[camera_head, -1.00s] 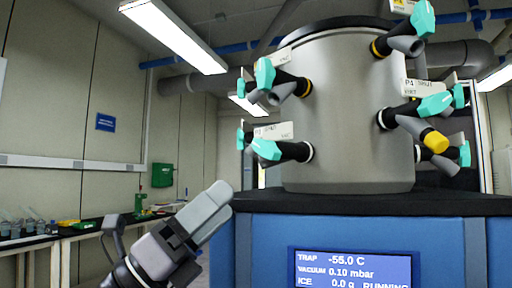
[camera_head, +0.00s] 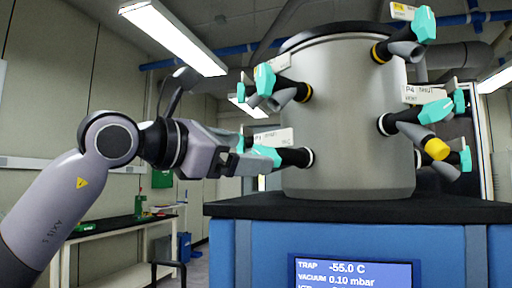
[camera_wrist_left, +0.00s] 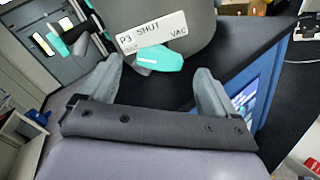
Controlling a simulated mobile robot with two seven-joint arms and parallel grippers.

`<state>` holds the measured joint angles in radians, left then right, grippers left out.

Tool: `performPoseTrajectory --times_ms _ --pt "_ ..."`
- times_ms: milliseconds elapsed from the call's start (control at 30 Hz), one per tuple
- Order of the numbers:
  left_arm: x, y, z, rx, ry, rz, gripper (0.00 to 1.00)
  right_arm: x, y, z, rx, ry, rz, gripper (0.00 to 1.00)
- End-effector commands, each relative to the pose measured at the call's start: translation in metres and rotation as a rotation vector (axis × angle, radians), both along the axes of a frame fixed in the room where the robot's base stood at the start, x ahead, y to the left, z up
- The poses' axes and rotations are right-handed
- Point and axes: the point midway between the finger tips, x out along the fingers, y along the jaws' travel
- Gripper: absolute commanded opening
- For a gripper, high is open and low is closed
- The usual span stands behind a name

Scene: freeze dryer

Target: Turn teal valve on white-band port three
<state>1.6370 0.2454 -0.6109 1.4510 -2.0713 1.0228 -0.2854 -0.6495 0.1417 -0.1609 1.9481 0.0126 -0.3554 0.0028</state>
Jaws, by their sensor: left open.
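The teal valve of port three (camera_head: 266,154) is on the lower left of the grey drum, on a black stem with a white band (camera_head: 308,157). In the left wrist view the teal valve (camera_wrist_left: 160,59) is just beyond the fingers, under a label reading P3 SHUT VAC (camera_wrist_left: 152,33). My left gripper (camera_head: 246,163) is at the valve's left in the head view, partly overlapping it. In the wrist view my left gripper (camera_wrist_left: 158,85) is open, with the valve seen between its fingers. Contact cannot be told. My right gripper is out of view.
The steel drum (camera_head: 345,120) stands on a black top over a blue cabinet with a display (camera_head: 355,273). Other teal valves stick out nearby: one above on a yellow-banded port (camera_head: 265,78) and one at right on P4 (camera_head: 432,112). A side bench (camera_head: 120,224) is at left.

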Motion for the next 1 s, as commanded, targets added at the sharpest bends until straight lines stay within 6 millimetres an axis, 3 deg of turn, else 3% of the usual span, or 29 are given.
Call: performPoseTrajectory --times_ms 233,567,767,1000 --pt "0.020 -0.024 0.001 -0.002 0.001 -0.003 0.90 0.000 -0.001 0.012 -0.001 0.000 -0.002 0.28" --pt "0.024 -0.027 -0.001 -0.002 0.001 -0.003 0.90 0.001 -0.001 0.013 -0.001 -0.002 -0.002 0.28" --pt "0.024 -0.027 -0.001 -0.002 0.001 -0.003 0.34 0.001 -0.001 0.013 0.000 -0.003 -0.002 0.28" --pt "0.023 -0.027 0.000 0.006 -0.008 -0.003 0.34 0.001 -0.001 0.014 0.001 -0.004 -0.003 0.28"
